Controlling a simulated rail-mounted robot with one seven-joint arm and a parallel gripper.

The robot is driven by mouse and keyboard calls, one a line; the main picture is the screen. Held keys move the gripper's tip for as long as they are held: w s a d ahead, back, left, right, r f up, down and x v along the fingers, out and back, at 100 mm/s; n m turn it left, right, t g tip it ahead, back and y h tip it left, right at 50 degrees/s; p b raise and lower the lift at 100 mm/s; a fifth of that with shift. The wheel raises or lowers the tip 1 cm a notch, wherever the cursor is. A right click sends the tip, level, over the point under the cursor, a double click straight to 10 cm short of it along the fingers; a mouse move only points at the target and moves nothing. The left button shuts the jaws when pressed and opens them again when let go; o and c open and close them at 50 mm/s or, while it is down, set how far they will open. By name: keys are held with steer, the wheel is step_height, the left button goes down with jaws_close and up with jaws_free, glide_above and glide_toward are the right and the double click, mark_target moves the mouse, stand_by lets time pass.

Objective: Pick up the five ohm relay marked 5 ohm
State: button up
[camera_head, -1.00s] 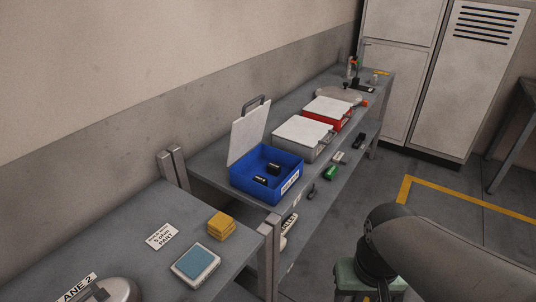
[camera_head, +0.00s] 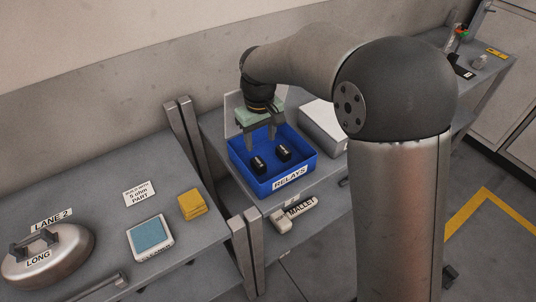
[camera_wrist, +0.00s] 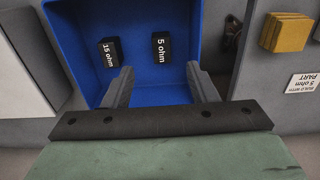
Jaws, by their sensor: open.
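The black relay marked 5 ohm (camera_wrist: 161,47) lies in the open blue relay box, label readable in the wrist view. In the head view it appears to be the left relay (camera_head: 258,164). A second black relay, marked 15 ohm (camera_wrist: 109,53), lies beside it, apart; in the head view it is on the right (camera_head: 284,153). The blue box (camera_head: 251,188) carries a RELAYS label. My gripper (camera_wrist: 160,69) is open and empty over the box. In the wrist view the 5 ohm relay shows just beyond the fingertips, nearer the right finger. The height gap is unclear.
The box's raised lid (camera_head: 232,102) stands behind my gripper. A grey box (camera_head: 325,125) sits close on the right.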

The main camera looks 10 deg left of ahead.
glide_above(260, 163)
steer(key=f, duration=0.3)
steer(key=f+p, duration=0.1)
steer(key=f, duration=0.1)
steer(key=shift+s+f, duration=0.2)
steer(key=shift+s, duration=0.05)
steer(key=shift+w+f+p, duration=0.2)
steer(key=shift+f+p, duration=0.55)
steer(key=shift+f, duration=2.25)
steer(key=c, duration=1.1)
